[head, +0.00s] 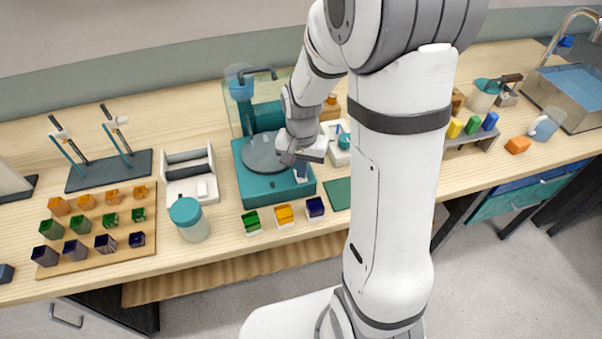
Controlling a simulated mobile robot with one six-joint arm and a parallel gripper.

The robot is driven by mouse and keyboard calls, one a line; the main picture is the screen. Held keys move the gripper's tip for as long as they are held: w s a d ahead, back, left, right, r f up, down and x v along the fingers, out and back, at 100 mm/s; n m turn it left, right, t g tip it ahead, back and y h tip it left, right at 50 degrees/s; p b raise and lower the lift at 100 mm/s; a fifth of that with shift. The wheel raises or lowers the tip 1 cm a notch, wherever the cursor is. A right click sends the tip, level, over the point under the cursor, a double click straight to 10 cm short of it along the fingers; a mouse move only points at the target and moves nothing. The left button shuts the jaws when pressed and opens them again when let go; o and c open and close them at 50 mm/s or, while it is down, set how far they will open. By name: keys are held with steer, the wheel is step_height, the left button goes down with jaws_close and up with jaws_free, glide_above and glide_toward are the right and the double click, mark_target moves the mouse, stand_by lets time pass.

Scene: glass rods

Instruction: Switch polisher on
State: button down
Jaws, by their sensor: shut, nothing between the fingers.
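The polisher is a teal machine (270,192) with a flat grey disc (260,150) on top, standing mid-table. My gripper (301,171) is shut and empty, pointing down at the right front part of the polisher's top. The fingertips are at or just above a small pale part there; I cannot tell whether they touch it. The switch is not clearly visible and may be hidden by the gripper. I cannot tell whether the disc turns.
Three small coloured blocks (283,214) stand in front of the polisher. A teal-lidded jar (193,224) and a white tray (172,169) are to its left. A board (70,262) of coloured blocks lies farther left. A green mat (337,194) lies right of the polisher.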

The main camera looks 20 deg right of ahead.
steer(key=shift+f+b, duration=0.45)
steer(key=shift+f, duration=0.1)
steer(key=shift+r, duration=0.1)
steer(key=shift+r+p, duration=2.6)
steer(key=shift+r, duration=0.85)
steer(key=s+r+n+t, duration=0.3)
steer(key=s+r+n, duration=0.3)
steer(key=s+r, duration=0.8)
steer(key=shift+s+r+b, duration=0.15)
steer(key=shift+s+b, duration=0.15)
steer(key=shift+s, duration=0.05)
steer(key=shift+w, duration=0.15)
